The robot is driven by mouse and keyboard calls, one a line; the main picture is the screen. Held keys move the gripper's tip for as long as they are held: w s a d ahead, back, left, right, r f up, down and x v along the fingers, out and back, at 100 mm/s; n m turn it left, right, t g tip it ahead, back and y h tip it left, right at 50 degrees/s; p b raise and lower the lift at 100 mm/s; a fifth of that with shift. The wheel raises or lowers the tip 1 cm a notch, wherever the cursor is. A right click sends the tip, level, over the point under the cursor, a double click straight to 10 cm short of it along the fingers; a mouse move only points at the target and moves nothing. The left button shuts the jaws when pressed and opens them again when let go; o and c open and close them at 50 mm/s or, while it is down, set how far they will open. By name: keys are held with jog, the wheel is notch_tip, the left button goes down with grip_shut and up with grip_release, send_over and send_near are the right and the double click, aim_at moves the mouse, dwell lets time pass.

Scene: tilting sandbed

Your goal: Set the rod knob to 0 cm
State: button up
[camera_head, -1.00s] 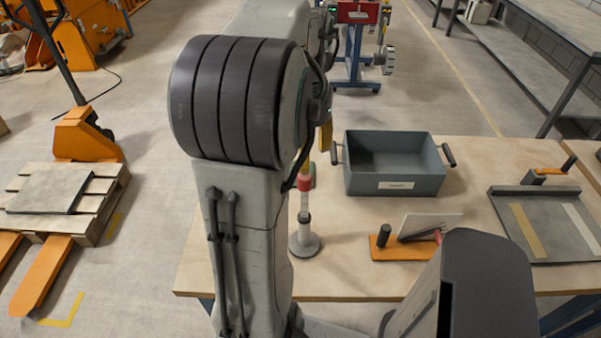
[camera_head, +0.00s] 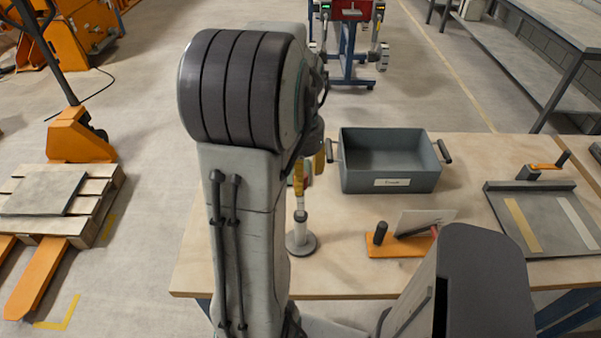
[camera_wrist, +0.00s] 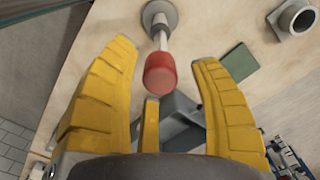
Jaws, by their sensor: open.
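The rod knob is a red cap (camera_wrist: 160,73) on a thin pale rod (camera_wrist: 160,38) that rises from a round grey base (camera_wrist: 160,14). In the head view the rod (camera_head: 300,208) and its round base (camera_head: 301,243) stand on the wooden table, and the red cap is hidden behind a yellow finger. My gripper (camera_wrist: 165,56) has yellow fingers spread apart. The red cap shows between them in the wrist view, with gaps on both sides. My gripper (camera_head: 309,172) is partly hidden by my arm in the head view. No scale marks can be read.
On the wooden table (camera_head: 340,280) a grey bin (camera_head: 390,187) stands behind and right of the rod. An orange-based fixture (camera_head: 385,250) with a dark peg and leaning plate is to the right. A grey tray (camera_head: 515,250) lies further right.

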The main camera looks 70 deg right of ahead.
grip_shut()
jog(key=b, duration=0.7)
send_over(300, 215)
notch_tip(300, 215, down, 9)
jog(key=shift+d+r, duration=0.15)
grip_release()
jog(key=shift+d, duration=0.1)
jog(key=shift+r, duration=0.1)
jog(key=shift+r, duration=0.1)
notch_tip(300, 215, up, 12)
jog(key=shift+f, duration=0.1)
dwell(0.6)
